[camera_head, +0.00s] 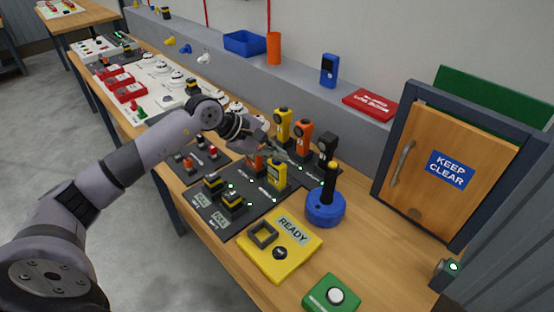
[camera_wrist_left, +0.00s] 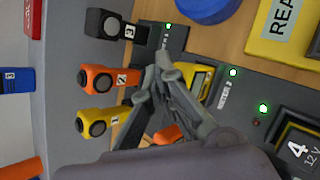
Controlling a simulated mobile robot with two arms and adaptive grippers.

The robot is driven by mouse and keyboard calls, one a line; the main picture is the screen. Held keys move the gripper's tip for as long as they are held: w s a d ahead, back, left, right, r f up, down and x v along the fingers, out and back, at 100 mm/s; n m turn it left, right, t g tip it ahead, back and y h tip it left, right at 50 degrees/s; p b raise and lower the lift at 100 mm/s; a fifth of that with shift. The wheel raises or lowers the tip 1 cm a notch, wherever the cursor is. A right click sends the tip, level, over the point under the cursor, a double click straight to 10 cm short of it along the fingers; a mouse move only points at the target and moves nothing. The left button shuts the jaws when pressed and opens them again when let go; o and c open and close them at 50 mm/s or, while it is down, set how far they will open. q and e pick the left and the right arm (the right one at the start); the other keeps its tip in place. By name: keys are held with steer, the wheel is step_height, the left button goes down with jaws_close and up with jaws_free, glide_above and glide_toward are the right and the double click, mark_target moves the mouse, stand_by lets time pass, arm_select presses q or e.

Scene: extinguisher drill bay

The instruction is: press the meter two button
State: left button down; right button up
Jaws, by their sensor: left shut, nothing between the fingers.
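Three upright devices with round dark faces stand in a row at the back of the dark panel: yellow (camera_head: 283,125), orange (camera_head: 303,138) and black (camera_head: 327,147). In the left wrist view the yellow one (camera_wrist_left: 97,121) seems marked 1, the orange one (camera_wrist_left: 108,79) 2 and the black one (camera_wrist_left: 110,24) 3. I cannot tell which part is the meter two button. My left gripper (camera_head: 284,154) is shut and empty, over the panel in front of the row. Its fingertips (camera_wrist_left: 163,62) partly cover a yellow meter-like device (camera_head: 277,174). My right gripper is out of view.
A blue base with a black stick (camera_head: 325,207), a yellow READY box (camera_head: 279,245) and a green button box (camera_head: 332,296) stand to the right. A KEEP CLEAR door panel (camera_head: 449,170) stands behind. Red and white devices fill the bench's far left. Bare wood lies at right.

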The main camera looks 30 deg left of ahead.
mark_target(277, 162)
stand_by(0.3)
arm_select(q)
steer(key=shift+r, duration=0.5)
step_height(277, 162, up, 6)
steer(key=p, duration=0.2)
stand_by(0.4)
stand_by(0.8)
